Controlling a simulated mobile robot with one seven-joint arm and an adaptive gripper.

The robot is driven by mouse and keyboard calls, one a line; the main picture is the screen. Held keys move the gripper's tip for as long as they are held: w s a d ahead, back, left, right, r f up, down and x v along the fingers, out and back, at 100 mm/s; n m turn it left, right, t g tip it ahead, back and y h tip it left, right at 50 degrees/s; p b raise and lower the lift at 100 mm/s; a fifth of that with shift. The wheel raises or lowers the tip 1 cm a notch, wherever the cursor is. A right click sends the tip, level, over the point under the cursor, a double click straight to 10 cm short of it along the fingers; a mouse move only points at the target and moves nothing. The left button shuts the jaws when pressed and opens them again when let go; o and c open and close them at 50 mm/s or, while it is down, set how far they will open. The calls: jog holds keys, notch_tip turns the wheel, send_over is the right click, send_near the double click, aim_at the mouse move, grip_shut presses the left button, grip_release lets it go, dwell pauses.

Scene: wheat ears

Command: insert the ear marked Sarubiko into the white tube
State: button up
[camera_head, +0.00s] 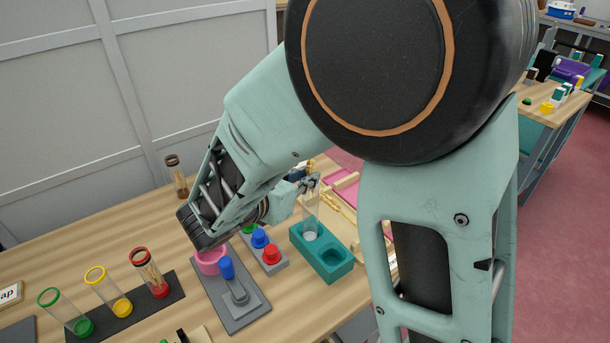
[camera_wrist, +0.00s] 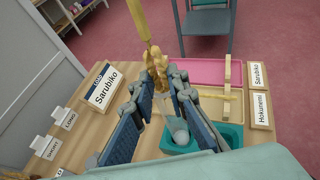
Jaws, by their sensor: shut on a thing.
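My gripper (camera_wrist: 160,76) is shut on a tan wheat ear (camera_wrist: 157,66), whose stalk runs up and away in the wrist view. The clear tube with a white bottom (camera_head: 310,236) stands in a teal block (camera_head: 337,262). The tube also shows in the wrist view (camera_wrist: 180,131), just below and right of the ear. In the head view my gripper (camera_head: 309,183) is at the tube's top. I cannot tell whether the ear's end is inside the tube. A large Sarubiko card (camera_wrist: 103,88) lies left of my gripper; no label shows on the ear itself.
A pink tray (camera_wrist: 205,72) lies beyond, with small Sarubiko (camera_wrist: 258,75) and Hokunemi (camera_wrist: 261,110) cards to its right. Green (camera_head: 80,327), yellow (camera_head: 121,307) and red (camera_head: 158,289) tubes stand at left. A grey stand (camera_head: 240,309) with a blue knob is near the block.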

notch_tip(320, 180, up, 10)
jog(key=p, duration=0.7)
jog(key=shift+f, duration=0.25)
dwell(1.0)
jog(key=shift+f, duration=0.15)
dwell(1.1)
notch_tip(320, 180, down, 9)
jog(key=b, duration=0.8)
jog(key=shift+f, duration=0.2)
dwell(1.9)
